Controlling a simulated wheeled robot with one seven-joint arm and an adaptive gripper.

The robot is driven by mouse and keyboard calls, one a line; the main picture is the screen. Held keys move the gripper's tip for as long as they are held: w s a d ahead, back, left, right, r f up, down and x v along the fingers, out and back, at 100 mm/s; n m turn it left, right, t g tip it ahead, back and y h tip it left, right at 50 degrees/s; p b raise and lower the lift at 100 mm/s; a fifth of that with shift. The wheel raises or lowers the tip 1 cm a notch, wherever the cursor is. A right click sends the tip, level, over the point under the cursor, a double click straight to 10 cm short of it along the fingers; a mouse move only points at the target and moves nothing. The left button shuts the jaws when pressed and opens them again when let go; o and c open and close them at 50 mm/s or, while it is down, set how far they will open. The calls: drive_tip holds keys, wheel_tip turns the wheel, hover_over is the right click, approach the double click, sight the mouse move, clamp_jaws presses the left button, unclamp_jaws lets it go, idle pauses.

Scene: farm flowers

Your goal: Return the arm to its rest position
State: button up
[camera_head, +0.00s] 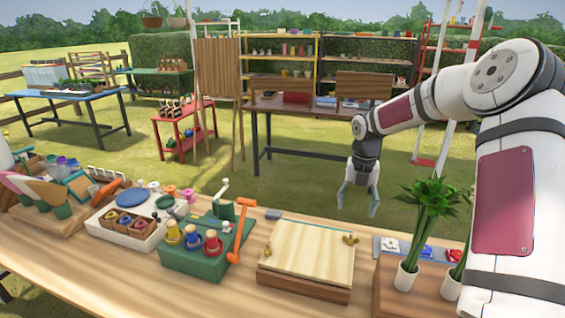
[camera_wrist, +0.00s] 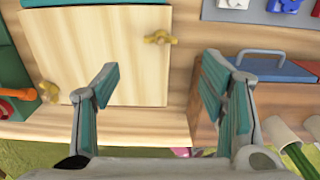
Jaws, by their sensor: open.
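My white arm comes in from the right of the head view and bends down at the wrist.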

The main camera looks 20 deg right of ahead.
drive_tip(key=s+a+r+m+t+h, duration=0.1)
drive_tip(key=s+a+r+m, duration=0.6)
drive_tip(key=r, duration=0.2)
drive_tip(key=s+a+r+m+t+h, duration=0.1)
drive_tip(key=s+a+r+m+h, duration=0.1)
drive_tip(key=s+a+r+m, duration=0.5)
drive_tip(key=s+a+r+m+t+y, duration=0.1)
drive_tip(key=s+a+r+m, duration=0.1)
drive_tip(key=s+m, duration=0.5)
drive_tip(key=s+a+r+m+t+y, duration=0.2)
drive_tip(key=s+a+m, duration=0.3)
drive_tip(key=s+m, duration=0.3)
drive_tip(key=shift+s+a+r, duration=0.2)
drive_tip(key=shift+s+a, duration=0.05)
drive_tip(key=shift+s, duration=0.8)
